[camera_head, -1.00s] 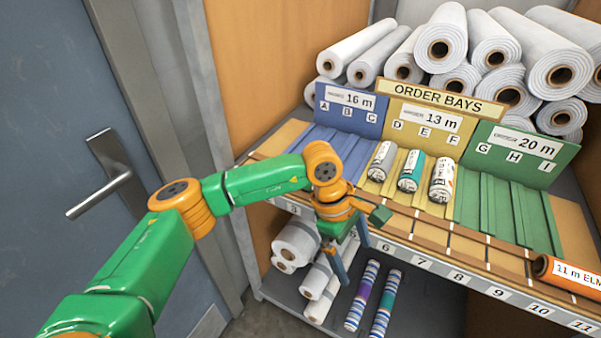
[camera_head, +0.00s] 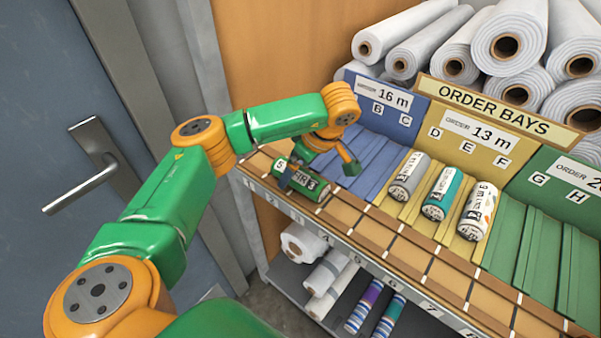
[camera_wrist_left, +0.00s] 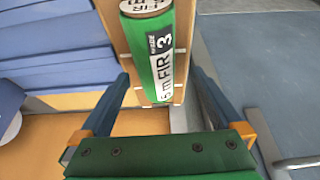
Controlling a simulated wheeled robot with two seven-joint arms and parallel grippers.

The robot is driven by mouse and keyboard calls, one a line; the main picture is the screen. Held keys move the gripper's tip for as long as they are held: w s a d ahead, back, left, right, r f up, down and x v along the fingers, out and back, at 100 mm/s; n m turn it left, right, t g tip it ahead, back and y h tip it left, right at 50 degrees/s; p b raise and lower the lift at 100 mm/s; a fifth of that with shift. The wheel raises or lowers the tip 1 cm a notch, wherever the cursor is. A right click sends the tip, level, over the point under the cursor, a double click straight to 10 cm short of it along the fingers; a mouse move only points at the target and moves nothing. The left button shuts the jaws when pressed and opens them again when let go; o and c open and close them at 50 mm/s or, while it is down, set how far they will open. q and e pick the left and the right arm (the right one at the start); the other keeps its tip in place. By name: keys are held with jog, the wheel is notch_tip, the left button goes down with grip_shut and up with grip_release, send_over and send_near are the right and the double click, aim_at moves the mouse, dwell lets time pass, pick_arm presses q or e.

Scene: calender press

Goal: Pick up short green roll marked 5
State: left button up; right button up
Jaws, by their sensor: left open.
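The short green roll (camera_head: 300,181) lies on the wooden front ledge of the shelf, near its left end. Its label shows a 5, FIR and a 3; the wrist view of the roll (camera_wrist_left: 160,60) reads 5 m FIR 3. My left gripper (camera_head: 318,172) is open just over the roll and partly hides it in the head view. In the wrist view the roll lies between the two spread fingers of the gripper (camera_wrist_left: 160,78), with space on both sides. I cannot tell how far the fingertips reach down beside it. My right gripper is not in view.
Blue (camera_head: 370,152), yellow (camera_head: 405,213) and green (camera_head: 520,240) order bays lie behind the ledge (camera_head: 390,240). Three short rolls, grey (camera_head: 408,178), teal (camera_head: 443,193) and white (camera_head: 476,212), lie in the yellow bay. A door (camera_head: 50,120) stands at left.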

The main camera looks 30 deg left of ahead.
pick_arm(q)
jog(key=shift+x, duration=1.05)
jog(key=shift+w+f, duration=0.2)
jog(key=shift+w, duration=0.15)
jog(key=shift+s+r, duration=0.15)
jog(key=c, duration=1.5)
